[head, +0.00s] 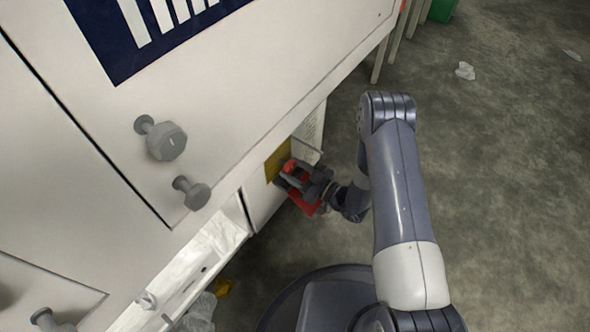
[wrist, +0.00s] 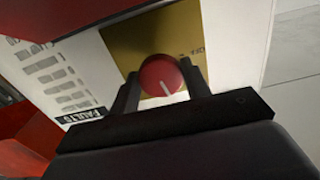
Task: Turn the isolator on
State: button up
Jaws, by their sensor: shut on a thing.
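The isolator is a round red knob (wrist: 161,76) with a white pointer line, mounted on a yellow plate (wrist: 140,45) in the wrist view. The pointer line runs downward, tilted slightly to the right. My gripper (wrist: 160,82) has one finger on each side of the knob and is shut on it. In the head view my gripper (head: 297,178) is at the yellow plate (head: 275,163) on the white cabinet's side, and red parts show around it. The knob is hard to make out there. Lettering beside the knob is partly hidden.
The large white cabinet (head: 250,85) fills the left, with grey knobs (head: 167,141) sticking out. A panel marked FAULTS (wrist: 85,115) is left of the plate. An open tray (head: 195,270) lies below. The concrete floor (head: 500,170) on the right is mostly clear.

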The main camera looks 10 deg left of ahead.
jog(key=shift+m+b, duration=0.6)
jog(key=shift+m, duration=0.5)
jog(key=o, duration=1)
jog(key=p+v, duration=0.2)
jog(key=v, duration=0.8)
jog(key=shift+s+d, duration=0.2)
jog(key=shift+d, duration=0.15)
